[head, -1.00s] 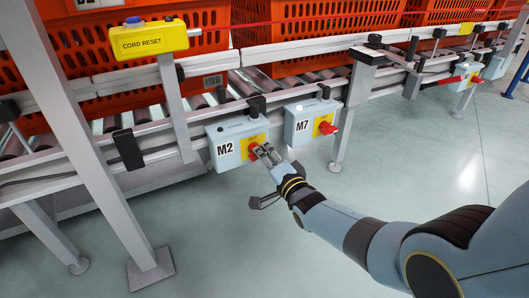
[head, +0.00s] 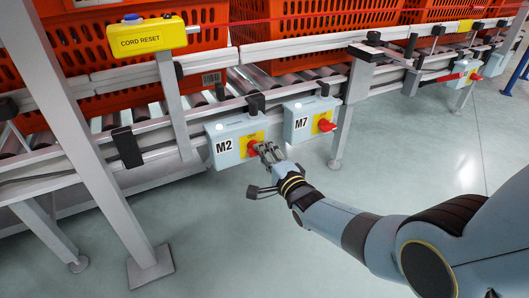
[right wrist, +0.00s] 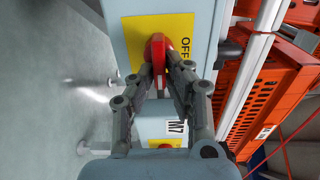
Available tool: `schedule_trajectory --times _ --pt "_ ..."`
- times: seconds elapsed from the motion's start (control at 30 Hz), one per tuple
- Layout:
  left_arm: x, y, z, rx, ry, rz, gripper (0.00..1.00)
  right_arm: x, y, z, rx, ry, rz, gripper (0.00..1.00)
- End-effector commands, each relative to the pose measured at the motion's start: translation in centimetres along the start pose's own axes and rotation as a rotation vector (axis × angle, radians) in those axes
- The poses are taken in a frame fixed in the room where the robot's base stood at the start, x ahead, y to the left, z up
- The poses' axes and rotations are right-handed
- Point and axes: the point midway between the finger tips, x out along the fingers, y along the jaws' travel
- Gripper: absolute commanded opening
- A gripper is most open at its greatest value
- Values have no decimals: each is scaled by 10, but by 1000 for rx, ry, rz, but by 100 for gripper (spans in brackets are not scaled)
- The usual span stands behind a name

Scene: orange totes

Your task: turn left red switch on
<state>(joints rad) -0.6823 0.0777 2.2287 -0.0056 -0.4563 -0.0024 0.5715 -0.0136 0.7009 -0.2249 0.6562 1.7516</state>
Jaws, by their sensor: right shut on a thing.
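The left red switch (head: 252,147) is on the yellow plate of the pale blue box marked M2 (head: 226,143). My right gripper (head: 264,149) is at this switch, its fingers partly hiding it in the head view. In the right wrist view the red handle (right wrist: 157,50) stands between my fingertips, which are closed on its sides. The word OFF shows on the yellow plate (right wrist: 178,24) beside the handle. A second box marked M7 (head: 301,122) has its own red switch (head: 327,126), to the right. My left gripper is not in view.
The boxes hang on the front rail of a roller conveyor carrying orange totes (head: 330,18). A yellow CORD RESET box (head: 146,38) and a grey post (head: 95,135) stand to the left. The floor (head: 420,165) in front is clear.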

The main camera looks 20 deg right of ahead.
Motion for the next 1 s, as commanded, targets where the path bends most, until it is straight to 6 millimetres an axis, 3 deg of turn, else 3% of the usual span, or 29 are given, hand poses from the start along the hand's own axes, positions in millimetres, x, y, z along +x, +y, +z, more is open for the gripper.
schedule_trajectory --times 0.17,0.2,0.37,0.77,1.0 --pt "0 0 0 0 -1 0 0 2 -2 -2 1 2 -2 0" --pt "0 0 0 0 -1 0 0 2 -2 -2 1 2 -2 14" --pt "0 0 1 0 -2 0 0 1 -2 -2 0 2 -2 34" --pt "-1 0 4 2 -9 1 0 -9 1 -1 1 1 0 35" --pt "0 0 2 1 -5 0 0 -56 1 -1 -1 1 1 35"
